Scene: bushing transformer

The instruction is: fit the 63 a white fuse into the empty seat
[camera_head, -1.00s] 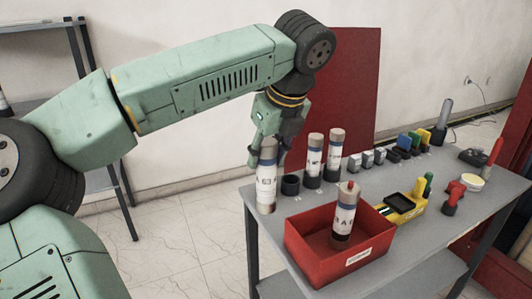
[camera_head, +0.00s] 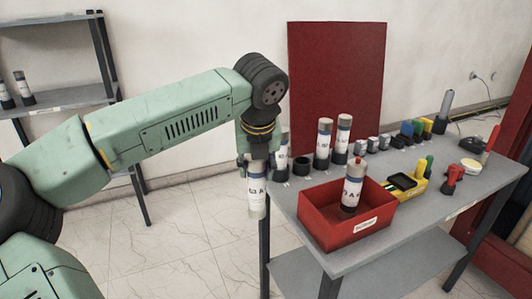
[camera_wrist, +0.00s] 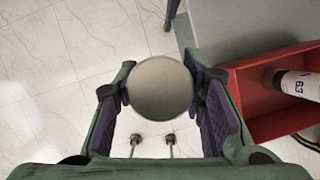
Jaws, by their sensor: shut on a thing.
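My gripper (camera_head: 258,166) is shut on a white fuse (camera_head: 257,198) marked 63 A, held upright just left of the table's left end in the head view. In the wrist view my gripper (camera_wrist: 160,98) has the fuse's round grey end (camera_wrist: 160,88) between its pads. The empty seat, a black ring (camera_head: 301,167), is on the table to the right of the held fuse. Fuses (camera_head: 324,143) and (camera_head: 343,134) stand right of the ring. Another fuse (camera_head: 282,158) stands left of it, partly hidden by my gripper.
A red box (camera_head: 340,233) at the table's near edge holds a red-topped fuse (camera_head: 352,185). A shelf (camera_head: 70,100) stands far left.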

